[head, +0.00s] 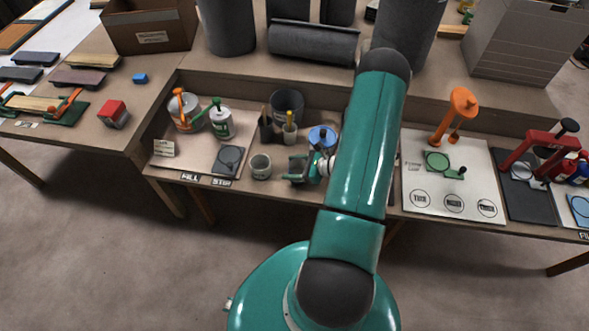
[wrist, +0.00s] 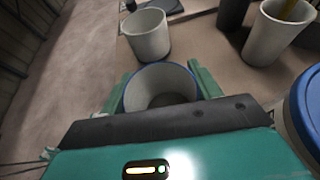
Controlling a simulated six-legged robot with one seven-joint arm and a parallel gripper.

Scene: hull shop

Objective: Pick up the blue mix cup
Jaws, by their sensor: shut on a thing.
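The blue mix cup (wrist: 160,88) is between my gripper's two green fingers (wrist: 166,80) in the wrist view. Its inside is grey, and blue shows along its rim and outer side. My gripper is shut on it, one finger on each side. In the head view my gripper (head: 298,168) is low at the front of the middle bench, and the cup is mostly hidden there. I cannot tell whether the cup's base touches the bench.
A grey cup (head: 261,166) stands just left of my gripper and also shows in the wrist view (wrist: 147,35). A blue-topped can (head: 322,136) is close behind. Cups holding tools (head: 289,132) stand behind too. The bench's front edge is near.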

